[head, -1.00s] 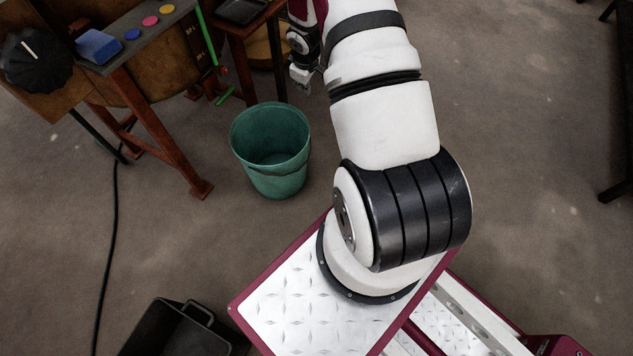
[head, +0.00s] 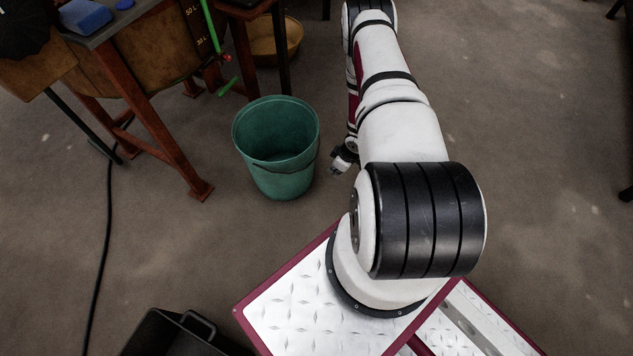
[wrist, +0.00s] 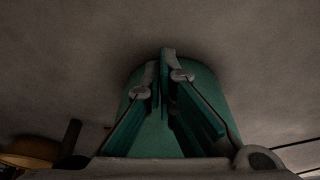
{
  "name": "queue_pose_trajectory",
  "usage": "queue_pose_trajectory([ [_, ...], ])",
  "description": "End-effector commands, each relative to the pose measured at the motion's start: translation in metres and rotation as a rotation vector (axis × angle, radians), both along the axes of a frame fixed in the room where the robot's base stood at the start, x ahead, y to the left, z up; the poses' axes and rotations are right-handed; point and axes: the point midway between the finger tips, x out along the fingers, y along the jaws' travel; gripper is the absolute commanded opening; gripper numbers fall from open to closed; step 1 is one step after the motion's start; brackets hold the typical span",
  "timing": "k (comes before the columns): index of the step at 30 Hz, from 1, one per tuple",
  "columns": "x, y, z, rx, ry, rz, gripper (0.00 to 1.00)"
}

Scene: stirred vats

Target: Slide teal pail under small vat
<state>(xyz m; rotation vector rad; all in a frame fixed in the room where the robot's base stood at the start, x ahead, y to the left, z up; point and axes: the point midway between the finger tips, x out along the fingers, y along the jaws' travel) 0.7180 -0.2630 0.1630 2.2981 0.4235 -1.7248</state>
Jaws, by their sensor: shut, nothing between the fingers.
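The teal pail (head: 281,181) stands upright and looks empty on the floor, to the right of the red-brown legs of a brown vat (head: 150,45). The vat has a green sight tube and litre marks. My gripper (head: 336,170) is low, just right of the pail in the head view; whether it touches the pail cannot be told. In the wrist view my gripper (wrist: 160,62) is shut and empty, with the teal pail (wrist: 209,82) filling the space behind its fingers. The vat's underside is partly hidden by its frame.
A tan bowl (head: 276,38) lies on the floor behind a small red-brown stand (head: 241,50). A black crate (head: 165,335) sits at bottom left, and a black cable (head: 108,230) runs along the floor at left. The floor to the right is open.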

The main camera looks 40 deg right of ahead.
Motion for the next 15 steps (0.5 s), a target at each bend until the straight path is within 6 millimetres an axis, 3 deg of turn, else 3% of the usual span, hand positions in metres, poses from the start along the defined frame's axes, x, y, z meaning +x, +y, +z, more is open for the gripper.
queue_pose_trajectory([
  [1, -0.005, 0.003, -0.011, 0.009, -0.001, 0.003, 0.0],
  [5, -0.008, 0.007, -0.021, 0.019, -0.005, 0.008, 0.0],
  [10, -0.003, 0.01, -0.04, 0.019, -0.005, 0.008, 0.0],
  [15, 0.006, 0.014, -0.073, 0.02, -0.005, 0.006, 0.0],
])
